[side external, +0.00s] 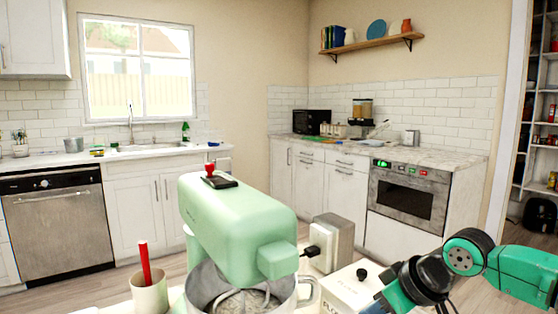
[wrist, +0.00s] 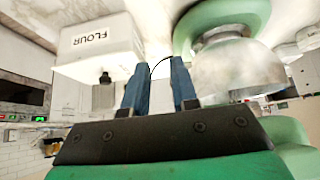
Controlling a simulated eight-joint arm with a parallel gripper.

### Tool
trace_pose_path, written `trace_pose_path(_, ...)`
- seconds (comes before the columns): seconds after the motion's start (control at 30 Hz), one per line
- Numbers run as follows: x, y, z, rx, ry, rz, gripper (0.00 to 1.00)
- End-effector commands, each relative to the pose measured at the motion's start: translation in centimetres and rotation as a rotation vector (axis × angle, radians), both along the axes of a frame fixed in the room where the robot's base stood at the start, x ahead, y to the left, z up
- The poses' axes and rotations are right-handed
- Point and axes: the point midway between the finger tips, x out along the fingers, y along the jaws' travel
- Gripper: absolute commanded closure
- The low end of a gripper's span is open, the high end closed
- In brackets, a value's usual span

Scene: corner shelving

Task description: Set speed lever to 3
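A mint-green stand mixer (side external: 240,220) stands on the near counter in the side view. On top of its head is a small lever with a red knob (side external: 210,170), set on a black plate (side external: 220,182). Any numbers on the plate are too small to read. In the wrist view, my gripper's blue fingers (wrist: 158,85) are apart with nothing held between them. The mixer's steel bowl (wrist: 235,70) and green base (wrist: 215,20) are just right of the fingers. The lever is not visible in the wrist view. In the side view my fingertips cannot be made out.
A white flour box (side external: 345,292) with a black knob stands right of the mixer; it is also left of my fingers in the wrist view (wrist: 98,50). A cup (side external: 149,293) holding a red stick stands left.

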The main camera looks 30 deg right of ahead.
Motion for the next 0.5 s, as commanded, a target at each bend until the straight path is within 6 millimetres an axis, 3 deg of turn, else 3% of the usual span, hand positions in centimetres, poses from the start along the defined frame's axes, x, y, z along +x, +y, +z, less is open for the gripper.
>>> trace_pose_path(0.03, 0.0, 0.0, 0.4, 0.000, 0.000, 0.000, 0.60)
trace_pose_path(0.1, 0.0, 0.0, 1.5, 0.000, 0.000, 0.000, 0.45)
trace_pose_path(0.17, -0.1, 0.0, 2.9, 0.000, 0.000, 0.000, 0.45)
trace_pose_path(0.3, 0.0, 0.0, 8.4, 0.000, 0.000, 0.000, 0.45)
trace_pose_path(0.5, 0.0, 0.0, 14.8, 0.000, 0.000, 0.000, 0.45)
